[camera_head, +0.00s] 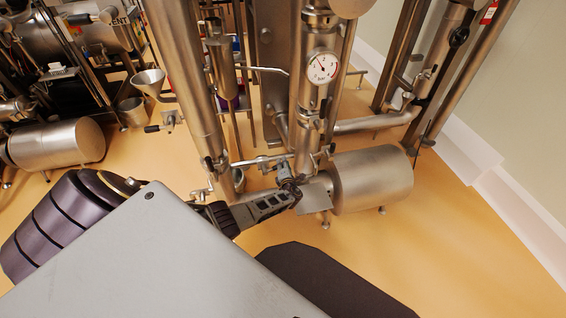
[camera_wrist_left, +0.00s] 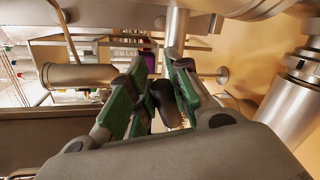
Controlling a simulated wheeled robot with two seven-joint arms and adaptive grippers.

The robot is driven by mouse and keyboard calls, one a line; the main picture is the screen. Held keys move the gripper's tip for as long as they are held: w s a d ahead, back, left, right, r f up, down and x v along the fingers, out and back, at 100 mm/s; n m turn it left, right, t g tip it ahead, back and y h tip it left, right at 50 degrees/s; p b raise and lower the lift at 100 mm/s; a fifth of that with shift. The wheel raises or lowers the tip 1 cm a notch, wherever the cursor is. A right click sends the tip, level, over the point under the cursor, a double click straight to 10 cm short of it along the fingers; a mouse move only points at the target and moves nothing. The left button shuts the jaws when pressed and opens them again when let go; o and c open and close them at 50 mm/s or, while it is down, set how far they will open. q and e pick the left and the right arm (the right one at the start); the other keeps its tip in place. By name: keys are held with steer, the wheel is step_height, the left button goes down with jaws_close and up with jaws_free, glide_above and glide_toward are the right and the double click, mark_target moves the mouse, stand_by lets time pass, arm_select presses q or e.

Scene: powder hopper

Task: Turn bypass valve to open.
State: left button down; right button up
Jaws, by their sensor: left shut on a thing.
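My left gripper (camera_head: 289,186) reaches in from the left, low beside the vertical steel pipe of the hopper rig. It is shut on what looks like the bypass valve handle, at the small valve fittings (camera_head: 283,167). In the left wrist view, the green-padded fingers (camera_wrist_left: 153,100) stand on either side of a dark rounded part (camera_wrist_left: 169,108), likely that handle. The fingers hide most of it, so I cannot read its angle. My right gripper is not in view.
A steel cylinder (camera_head: 372,180) lies just right of the gripper. A round pressure gauge (camera_head: 322,67) sits on the pipe above. A thick slanted steel leg (camera_head: 184,75) stands to the left. Orange floor (camera_head: 452,235) is clear at the right, up to the wall.

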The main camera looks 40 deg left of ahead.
arm_select(q)
steer(key=shift+w+d+f+m, duration=0.2)
steer(key=shift+f+m, duration=0.2)
steer(key=shift+f, duration=0.1)
step_height(320, 180, down, 4)
steer(key=m+g+y+b, duration=0.1)
steer(key=m+b, duration=0.2)
steer(key=shift+s+d+m, duration=0.1)
steer(key=shift+s+m, duration=0.05)
steer(key=shift+m, duration=0.25)
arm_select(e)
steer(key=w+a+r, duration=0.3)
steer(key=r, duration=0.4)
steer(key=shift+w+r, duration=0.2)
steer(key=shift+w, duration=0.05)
arm_select(q)
steer(key=shift+s+f, duration=0.1)
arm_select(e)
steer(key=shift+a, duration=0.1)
arm_select(q)
steer(key=c, duration=1.7)
jaws_free()
steer(key=o, duration=0.4)
steer(key=shift+f, duration=0.1)
steer(key=shift+w, duration=0.2)
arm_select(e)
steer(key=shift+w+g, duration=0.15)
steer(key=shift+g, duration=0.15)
arm_select(q)
steer(key=shift+r, duration=0.2)
